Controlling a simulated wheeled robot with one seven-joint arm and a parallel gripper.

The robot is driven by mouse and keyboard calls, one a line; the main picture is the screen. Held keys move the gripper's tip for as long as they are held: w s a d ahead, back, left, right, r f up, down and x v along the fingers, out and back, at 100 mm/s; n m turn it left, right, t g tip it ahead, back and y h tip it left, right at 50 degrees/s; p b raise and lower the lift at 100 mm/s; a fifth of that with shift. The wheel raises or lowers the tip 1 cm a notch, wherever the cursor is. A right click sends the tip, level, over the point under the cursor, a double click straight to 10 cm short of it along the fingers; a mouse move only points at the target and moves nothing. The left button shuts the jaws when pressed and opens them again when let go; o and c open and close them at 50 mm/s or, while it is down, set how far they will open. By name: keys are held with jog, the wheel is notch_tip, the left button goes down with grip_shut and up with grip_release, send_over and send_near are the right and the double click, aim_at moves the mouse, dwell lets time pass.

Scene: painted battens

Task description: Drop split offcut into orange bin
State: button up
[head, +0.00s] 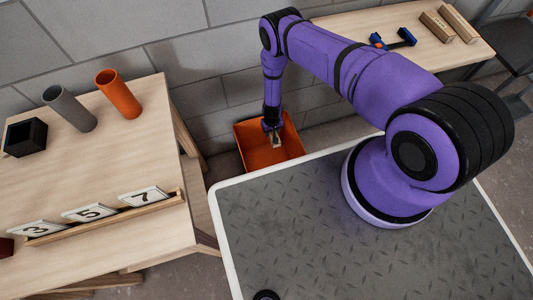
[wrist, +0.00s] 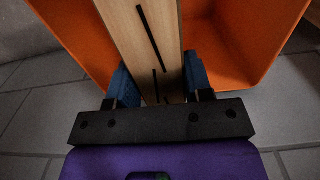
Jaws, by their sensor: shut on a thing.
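The split offcut (wrist: 148,40) is a pale wooden piece with dark crack lines along its face. My gripper (wrist: 160,88) is shut on it, with a blue finger on each side in the wrist view. The orange bin (wrist: 235,45) lies beyond and around the offcut in that view. In the head view the orange bin (head: 257,154) stands on the floor between the two tables, and my gripper (head: 275,138) is over its opening with the small pale offcut (head: 276,143) below the fingers. The exact height above the bin floor is hard to tell.
The left table (head: 120,180) holds a grey tube (head: 70,108), an orange tube (head: 119,93), a black box (head: 25,136) and a rack of number cards (head: 90,213). Wooden battens (head: 448,25) and a blue clamp (head: 393,40) lie on the back right table.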

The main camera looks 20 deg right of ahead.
jog(key=shift+f, duration=0.2)
jog(key=o, duration=1)
jog(key=shift+r, duration=0.15)
notch_tip(320, 180, up, 11)
jog(key=shift+f, duration=0.2)
